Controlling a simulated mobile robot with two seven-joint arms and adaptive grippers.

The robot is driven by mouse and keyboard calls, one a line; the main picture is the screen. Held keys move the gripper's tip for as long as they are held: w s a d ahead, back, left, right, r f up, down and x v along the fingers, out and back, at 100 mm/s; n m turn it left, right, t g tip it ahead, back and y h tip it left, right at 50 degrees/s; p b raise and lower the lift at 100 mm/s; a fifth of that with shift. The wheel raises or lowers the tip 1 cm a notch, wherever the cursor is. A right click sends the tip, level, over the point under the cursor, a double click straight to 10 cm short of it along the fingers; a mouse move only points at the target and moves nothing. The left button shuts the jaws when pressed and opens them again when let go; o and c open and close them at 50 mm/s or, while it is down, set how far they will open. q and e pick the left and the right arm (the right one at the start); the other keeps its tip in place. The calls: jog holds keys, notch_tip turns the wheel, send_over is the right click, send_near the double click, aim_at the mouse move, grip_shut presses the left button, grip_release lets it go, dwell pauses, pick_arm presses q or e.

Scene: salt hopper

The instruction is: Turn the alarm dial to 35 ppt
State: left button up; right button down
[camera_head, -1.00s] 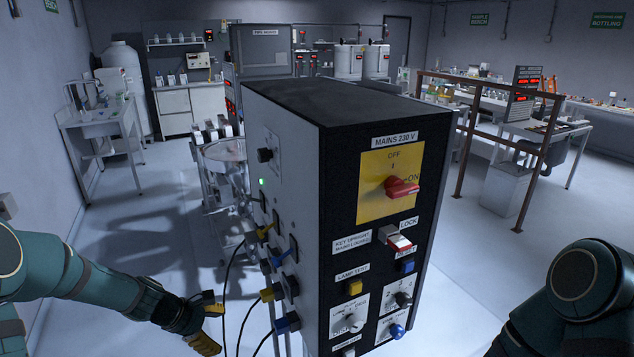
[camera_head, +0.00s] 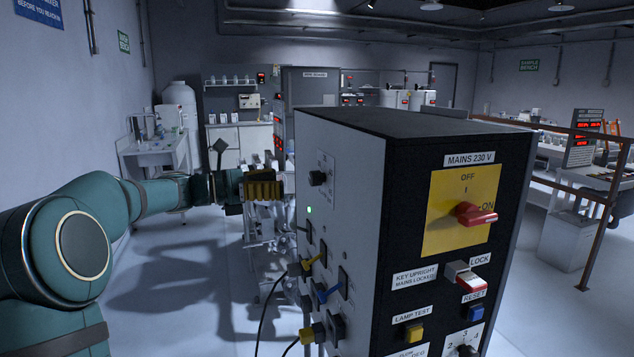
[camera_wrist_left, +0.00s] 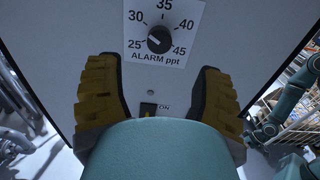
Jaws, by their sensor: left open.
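The alarm dial is a small black knob (camera_head: 318,178) on the pale left side panel of the tall box (camera_head: 415,200). In the left wrist view the alarm dial (camera_wrist_left: 159,39) sits on a white plate marked 25, 30, 35, 40, 45 and "ALARM ppt". A pale mark shows on the knob's left part; its exact reading is too small to tell. My left gripper (camera_head: 274,190) is open beside that panel, left of the knob and apart from it. In the left wrist view its yellow fingers (camera_wrist_left: 158,78) spread below and either side of the dial, with nothing between them.
Below the dial are a green lamp (camera_head: 309,210) and cable plugs (camera_head: 318,290). Open floor lies left of the box; a railing (camera_head: 608,200) stands at right.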

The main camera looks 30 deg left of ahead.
aim_at(310, 180)
pick_arm(q)
jog(key=x, duration=0.9)
jog(key=shift+o, duration=0.2)
grip_shut()
